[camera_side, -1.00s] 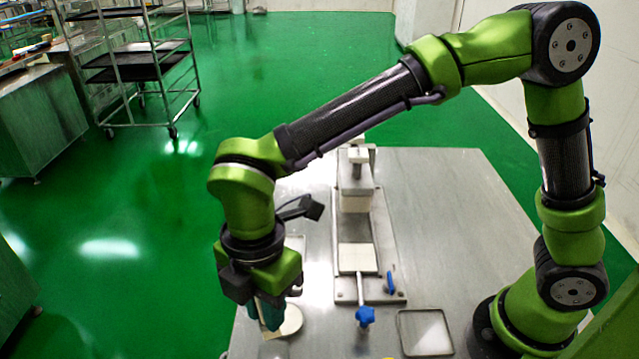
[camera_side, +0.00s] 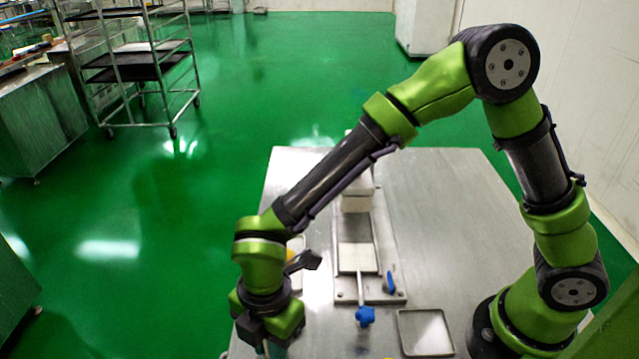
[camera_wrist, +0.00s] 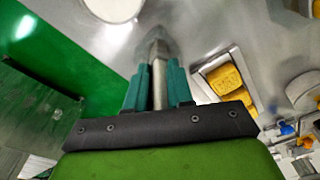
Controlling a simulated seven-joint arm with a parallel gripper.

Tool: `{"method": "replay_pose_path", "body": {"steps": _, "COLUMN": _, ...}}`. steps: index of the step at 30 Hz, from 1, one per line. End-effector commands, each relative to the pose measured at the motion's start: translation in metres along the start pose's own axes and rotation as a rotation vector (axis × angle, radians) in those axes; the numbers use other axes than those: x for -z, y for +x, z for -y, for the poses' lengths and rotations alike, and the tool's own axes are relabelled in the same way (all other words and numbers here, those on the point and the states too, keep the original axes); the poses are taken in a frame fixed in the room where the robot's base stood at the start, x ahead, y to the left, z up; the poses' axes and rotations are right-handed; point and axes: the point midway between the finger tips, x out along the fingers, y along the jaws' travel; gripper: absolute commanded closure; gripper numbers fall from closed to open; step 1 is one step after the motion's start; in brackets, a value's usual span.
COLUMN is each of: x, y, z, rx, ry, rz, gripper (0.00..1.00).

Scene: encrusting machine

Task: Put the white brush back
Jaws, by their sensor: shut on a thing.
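My gripper (camera_side: 264,347) is low over the near left part of the metal table in the side view. In the wrist view its teal fingers (camera_wrist: 151,88) are shut around a slim grey-beige handle, which I take to be the white brush (camera_wrist: 158,62). The brush's far end looks pale and blurred. In the side view the brush is hidden by my gripper and the frame's lower edge. A white round dish (camera_wrist: 115,8) lies beyond the brush at the top of the wrist view.
A tray (camera_wrist: 203,73) holding yellow pieces (camera_wrist: 226,79) lies right of my fingers in the wrist view. An empty shallow tray (camera_side: 425,332) lies near right. The table's right side (camera_side: 450,220) is clear.

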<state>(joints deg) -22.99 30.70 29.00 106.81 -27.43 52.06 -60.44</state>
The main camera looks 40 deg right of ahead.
Motion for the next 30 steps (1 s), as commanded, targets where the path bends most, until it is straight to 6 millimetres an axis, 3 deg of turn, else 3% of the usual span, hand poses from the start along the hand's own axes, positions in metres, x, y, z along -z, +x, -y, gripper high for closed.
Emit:
{"method": "replay_pose_path", "body": {"steps": 7, "x": 0.000, "y": 0.003, "z": 0.000, "rx": 0.000, "ry": 0.000, "rz": 0.000, "gripper": 1.00}}
{"method": "replay_pose_path", "body": {"steps": 8, "x": 0.000, "y": 0.002, "z": 0.000, "rx": 0.000, "ry": 0.000, "rz": 0.000, "gripper": 0.74}}
{"method": "replay_pose_path", "body": {"steps": 12, "x": 0.000, "y": 0.002, "z": 0.000, "rx": 0.000, "ry": 0.000, "rz": 0.000, "gripper": 0.53}}
{"method": "replay_pose_path", "body": {"steps": 23, "x": 0.000, "y": -0.003, "z": -0.001, "rx": -0.002, "ry": 0.001, "rz": 0.000, "gripper": 0.53}}
{"method": "replay_pose_path", "body": {"steps": 30, "x": 0.000, "y": -0.046, "z": -0.002, "rx": -0.007, "ry": 0.003, "rz": -0.002, "gripper": 0.53}}
